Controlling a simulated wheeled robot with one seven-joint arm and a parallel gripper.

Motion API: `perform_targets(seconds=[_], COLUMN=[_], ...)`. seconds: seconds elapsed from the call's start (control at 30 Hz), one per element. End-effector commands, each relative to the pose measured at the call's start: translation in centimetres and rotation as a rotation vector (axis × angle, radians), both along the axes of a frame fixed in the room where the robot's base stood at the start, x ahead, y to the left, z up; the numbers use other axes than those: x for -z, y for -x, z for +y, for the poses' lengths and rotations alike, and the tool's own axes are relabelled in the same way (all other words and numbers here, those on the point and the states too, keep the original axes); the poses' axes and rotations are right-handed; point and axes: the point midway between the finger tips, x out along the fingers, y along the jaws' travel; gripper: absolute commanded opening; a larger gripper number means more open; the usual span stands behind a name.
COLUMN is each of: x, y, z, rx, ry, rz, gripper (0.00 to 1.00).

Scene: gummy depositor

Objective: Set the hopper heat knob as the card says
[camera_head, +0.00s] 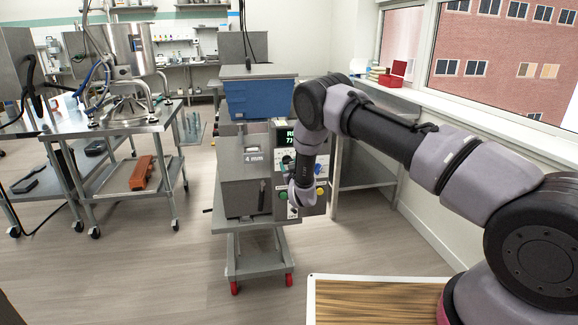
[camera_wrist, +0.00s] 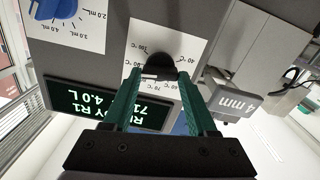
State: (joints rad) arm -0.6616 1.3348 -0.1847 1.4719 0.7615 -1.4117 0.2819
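The hopper heat knob (camera_wrist: 158,62) is a dark round knob on a white dial plate marked in °C, upside down in the wrist view. A small pale mark shows at its lower edge; I cannot tell which number it points to. My gripper (camera_wrist: 160,80) has its two green fingers spread, with the knob between or just beyond their tips. I cannot tell whether they touch it. In the head view, my wrist hides most of the control panel (camera_head: 320,162) on the depositor. No card with a heat setting can be made out.
In the wrist view, a blue mL knob (camera_wrist: 57,7) and a lit display (camera_wrist: 100,104) sit beside the heat dial. A grey "4 mm" plate (camera_wrist: 236,101) stands close on the other side. The blue hopper (camera_head: 255,98) tops the machine; a steel table (camera_head: 110,124) stands left.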

Motion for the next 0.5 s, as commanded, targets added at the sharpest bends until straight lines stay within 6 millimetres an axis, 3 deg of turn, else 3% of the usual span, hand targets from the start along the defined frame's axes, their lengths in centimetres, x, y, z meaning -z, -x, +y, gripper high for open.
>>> perform_targets(seconds=[0.03,0.07,0.37,0.5], x=[0.21,0.19,0.07,0.12], y=[0.1,0.09,0.07,0.93], z=[-0.02,-0.02,-0.02,-0.3], rx=[0.0,0.0,0.0,0.002], ry=[0.002,0.002,0.001,0.002], rz=[0.004,0.003,0.001,0.002], gripper=[0.77,0.88,0.88,0.88])
